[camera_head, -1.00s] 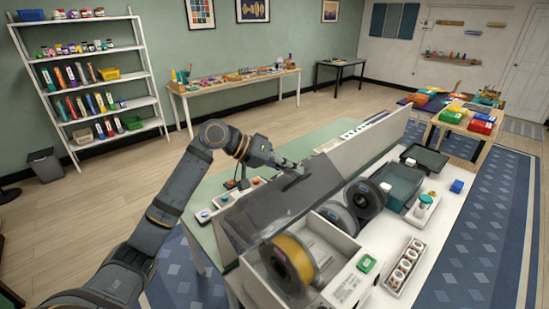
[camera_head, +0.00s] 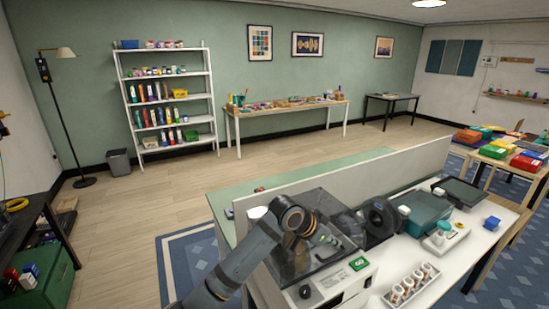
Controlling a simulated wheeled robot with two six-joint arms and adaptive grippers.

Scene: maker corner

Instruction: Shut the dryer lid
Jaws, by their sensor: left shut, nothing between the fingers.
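The dryer is a white box (camera_head: 352,289) on the near part of the white bench top. Its smoky see-through lid (camera_head: 330,201) is lowered over the box, partly hidden behind my left arm; I cannot tell whether it is fully seated. The yellow spool inside is hidden now. My left gripper (camera_head: 336,243) is shut and empty, over the lid, with its wrist hiding the lid's middle. I cannot tell whether it touches the lid. My right gripper is not in view.
A pale upright panel (camera_head: 345,187) runs along the bench behind.

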